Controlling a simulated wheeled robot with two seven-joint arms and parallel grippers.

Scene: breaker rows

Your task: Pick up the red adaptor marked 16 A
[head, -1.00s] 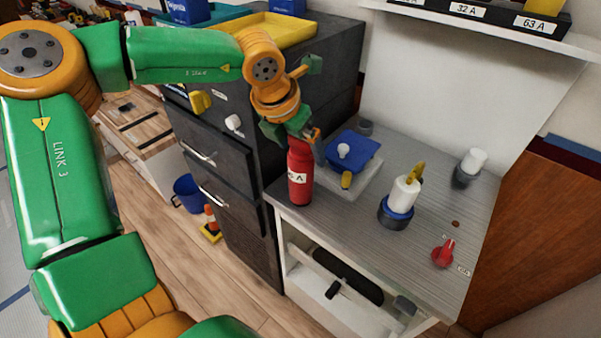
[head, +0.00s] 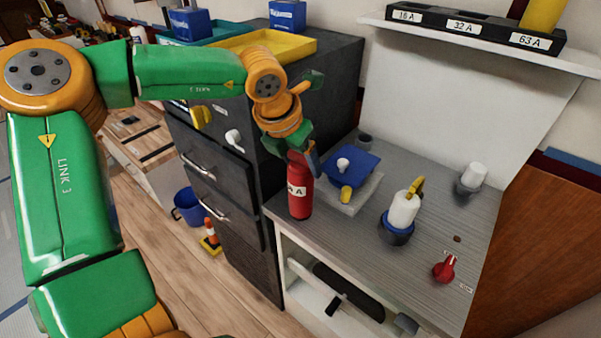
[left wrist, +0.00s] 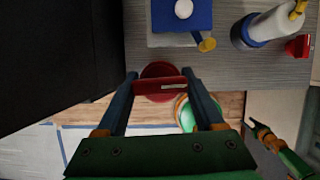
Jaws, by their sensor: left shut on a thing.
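The red adaptor (head: 300,198) is a red cylinder with a white label; only part of its marking, ending in A, can be read. It stands about upright at the front left corner of the grey worktop. Whether its base touches the worktop is not clear. My left gripper (head: 305,158) reaches down to its top. In the left wrist view my left gripper (left wrist: 160,80) has its two fingers on either side of the adaptor's red top bar (left wrist: 160,86), shut on it.
A blue-topped block (head: 352,168) stands close right of the adaptor. Farther right are a white-and-blue cylinder (head: 402,212), a red knob (head: 444,268) and a white-topped grey piece (head: 472,178). A dark cabinet (head: 235,240) is on the left. A shelf holds a labelled rack (head: 470,38).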

